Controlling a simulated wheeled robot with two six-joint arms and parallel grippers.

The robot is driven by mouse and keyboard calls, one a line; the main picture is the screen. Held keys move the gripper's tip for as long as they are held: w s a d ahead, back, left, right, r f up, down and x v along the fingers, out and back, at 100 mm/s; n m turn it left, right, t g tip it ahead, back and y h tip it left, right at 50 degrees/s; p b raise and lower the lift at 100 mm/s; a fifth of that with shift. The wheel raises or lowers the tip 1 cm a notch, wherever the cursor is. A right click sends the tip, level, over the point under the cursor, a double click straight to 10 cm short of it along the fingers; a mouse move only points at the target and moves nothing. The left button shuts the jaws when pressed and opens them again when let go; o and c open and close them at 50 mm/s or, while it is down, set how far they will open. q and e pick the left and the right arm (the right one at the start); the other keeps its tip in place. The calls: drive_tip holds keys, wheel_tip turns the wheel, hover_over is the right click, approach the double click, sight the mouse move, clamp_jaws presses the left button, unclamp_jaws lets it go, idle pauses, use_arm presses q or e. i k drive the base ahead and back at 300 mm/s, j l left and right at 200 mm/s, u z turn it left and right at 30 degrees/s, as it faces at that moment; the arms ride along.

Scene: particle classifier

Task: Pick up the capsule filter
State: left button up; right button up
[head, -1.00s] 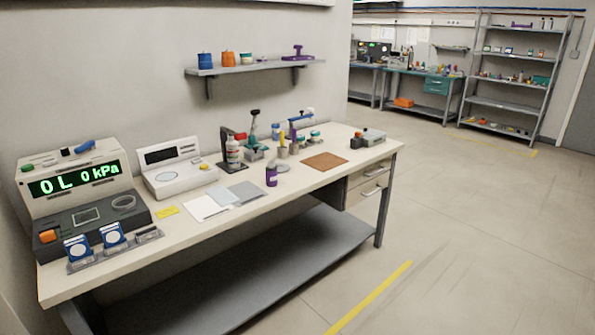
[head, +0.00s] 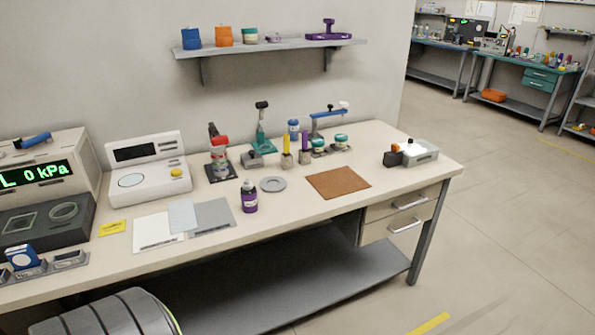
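No thing here is plainly marked as the capsule filter, and I cannot tell which one it is. Small upright candidates on the bench (head: 300,215) are a dark purple bottle-like piece (head: 249,197) near the front middle and a blue-and-white cylinder (head: 293,127) at the back. A red-topped container (head: 219,155) stands on a dark stand left of them. A blue-and-white round-faced unit (head: 22,257) sits in a grey rack at the front left. Neither gripper is in view.
A pressure display (head: 37,175) and a white meter (head: 147,168) stand at the left. Grey and white sheets, a grey ring (head: 273,184), a brown mat (head: 338,183) and a small grey device (head: 418,152) lie farther right. The wall shelf (head: 270,48) overhangs the back.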

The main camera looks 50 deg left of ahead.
sight(249, 203)
drive_tip(key=i+u, duration=0.4)
drive_tip(key=i+l+u, duration=0.25)
drive_tip(key=i+u, duration=0.2)
drive_tip(key=i+l+u, duration=0.4)
drive_tip(key=k+j, duration=0.1)
